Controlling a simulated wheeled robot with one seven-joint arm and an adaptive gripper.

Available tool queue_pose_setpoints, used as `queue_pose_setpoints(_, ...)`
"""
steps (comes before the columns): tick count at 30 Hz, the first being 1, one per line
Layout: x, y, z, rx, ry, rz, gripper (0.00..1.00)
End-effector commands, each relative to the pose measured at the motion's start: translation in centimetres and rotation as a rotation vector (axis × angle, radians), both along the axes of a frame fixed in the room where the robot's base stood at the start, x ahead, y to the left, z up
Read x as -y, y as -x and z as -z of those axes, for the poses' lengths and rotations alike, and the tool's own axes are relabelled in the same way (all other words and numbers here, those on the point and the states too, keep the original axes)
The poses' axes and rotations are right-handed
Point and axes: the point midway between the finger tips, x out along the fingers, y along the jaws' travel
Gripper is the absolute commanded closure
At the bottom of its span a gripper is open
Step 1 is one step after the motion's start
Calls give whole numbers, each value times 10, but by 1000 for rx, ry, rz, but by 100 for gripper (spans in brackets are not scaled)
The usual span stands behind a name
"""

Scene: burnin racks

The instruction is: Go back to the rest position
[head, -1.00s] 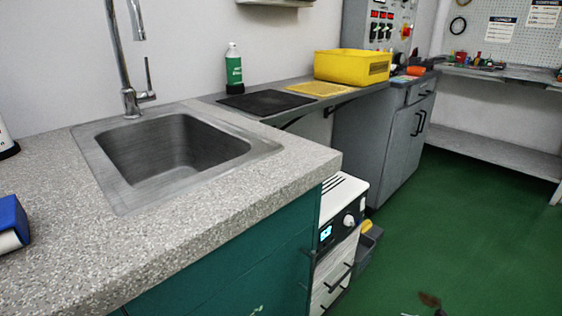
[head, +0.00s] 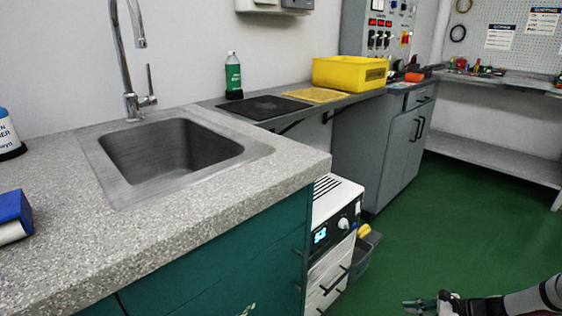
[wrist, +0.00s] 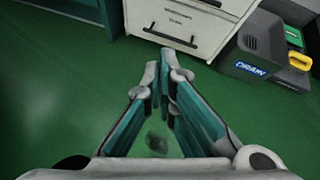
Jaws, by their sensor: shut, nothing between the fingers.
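My gripper (head: 428,305) shows at the bottom right of the head view, low over the green floor, with part of my arm reaching in from the right edge. In the wrist view my gripper (wrist: 163,85) points toward the foot of a white drawer cabinet (wrist: 185,22). Its fingers come together at the tips with nothing held between them. It is clear of the cabinet and the counter.
A speckled counter (head: 220,195) with a sink (head: 170,150) fills the left. The white unit (head: 330,235) stands beside it. A grey bin (wrist: 262,55) sits on the floor by the drawers. Green floor (head: 440,220) is open at right. A yellow crate (head: 350,73) stands on the back bench.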

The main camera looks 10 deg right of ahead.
Motion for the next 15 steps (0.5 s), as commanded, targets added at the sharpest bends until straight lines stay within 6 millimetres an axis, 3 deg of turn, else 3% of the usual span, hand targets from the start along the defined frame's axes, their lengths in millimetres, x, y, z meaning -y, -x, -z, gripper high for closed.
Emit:
queue_pose_setpoints(7, -30, -18, -94, 42, 141, -277, 100)
queue_pose_setpoints(15, -83, -16, -201, 83, 302, -599, 100)
